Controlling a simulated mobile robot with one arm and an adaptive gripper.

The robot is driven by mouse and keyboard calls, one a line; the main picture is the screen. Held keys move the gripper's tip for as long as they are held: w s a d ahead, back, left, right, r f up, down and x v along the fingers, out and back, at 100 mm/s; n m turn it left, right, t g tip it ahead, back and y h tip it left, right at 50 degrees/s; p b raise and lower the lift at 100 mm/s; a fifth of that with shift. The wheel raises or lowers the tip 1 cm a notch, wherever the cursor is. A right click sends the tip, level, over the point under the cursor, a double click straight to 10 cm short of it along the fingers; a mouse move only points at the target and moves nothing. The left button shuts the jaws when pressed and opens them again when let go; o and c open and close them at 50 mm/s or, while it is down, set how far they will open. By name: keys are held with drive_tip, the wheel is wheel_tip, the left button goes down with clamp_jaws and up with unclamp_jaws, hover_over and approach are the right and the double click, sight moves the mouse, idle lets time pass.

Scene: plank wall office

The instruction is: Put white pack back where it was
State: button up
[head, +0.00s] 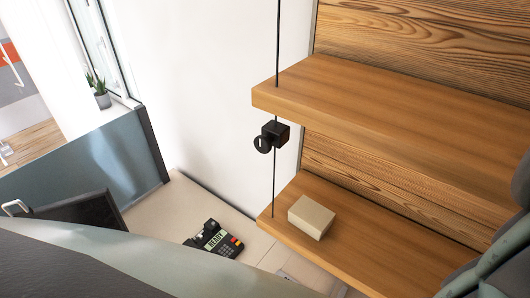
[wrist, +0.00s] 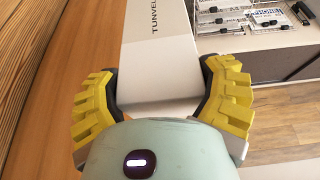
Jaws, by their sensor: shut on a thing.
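The white pack (wrist: 158,55) is a pale box with dark lettering reading "TUNVEL" in the wrist view. My gripper (wrist: 160,86) has its yellow ribbed fingers on either side of the pack and is shut on it. Wood surfaces lie along the left of the pack; I cannot tell whether the pack touches them. In the head view my gripper and the held pack are out of sight.
In the head view, a cream box (head: 311,216) sits on the lower wooden shelf (head: 357,257); the upper shelf (head: 400,105) looks bare where visible. A black device (head: 272,136) hangs by the cable. A dark keypad device (head: 214,240) lies on the pale desk below.

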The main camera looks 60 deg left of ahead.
drive_tip(key=w, duration=0.4)
drive_tip(key=w+d+b, duration=0.1)
drive_tip(key=w, duration=0.3)
drive_tip(key=w+f, duration=0.1)
drive_tip(key=w, duration=0.3)
drive_tip(key=shift+w+d, duration=0.35)
wheel_tip(320, 180, down, 4)
drive_tip(key=shift+r+b, duration=0.2)
drive_tip(key=shift+b, duration=1.05)
drive_tip(key=o, duration=1.2)
drive_tip(key=shift+a, duration=0.1)
drive_tip(key=v, duration=1.2)
drive_tip(key=shift+s, duration=0.1)
